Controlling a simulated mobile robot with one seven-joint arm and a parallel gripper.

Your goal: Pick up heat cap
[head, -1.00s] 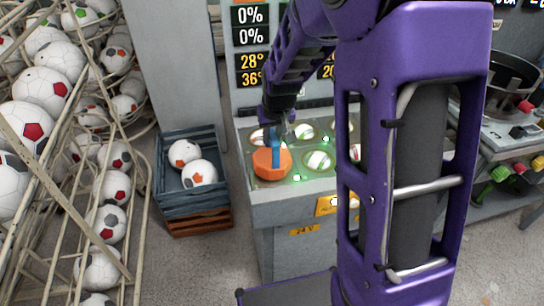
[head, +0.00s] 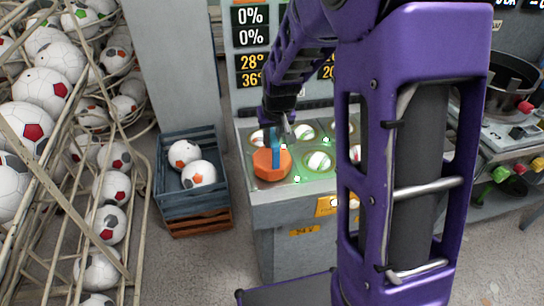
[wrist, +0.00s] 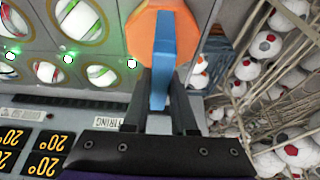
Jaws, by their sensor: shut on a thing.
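The heat cap is an orange, many-sided cap (head: 271,164) with a blue upright handle (head: 275,150). In the head view it sits at the front left of the grey machine top, over the spot in that corner. In the wrist view the orange cap (wrist: 140,35) and its blue handle (wrist: 163,60) are at the top middle. My gripper (wrist: 160,98) is shut on the blue handle, with a dark finger on either side of it. Whether the cap touches the machine top or is slightly above it, I cannot tell.
The grey machine (head: 300,212) has several round wells holding balls, with green lights. A blue crate (head: 193,207) with two soccer balls stands to its left. A rack of soccer balls (head: 60,150) fills the far left. A stove-like bench (head: 510,135) stands at the right.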

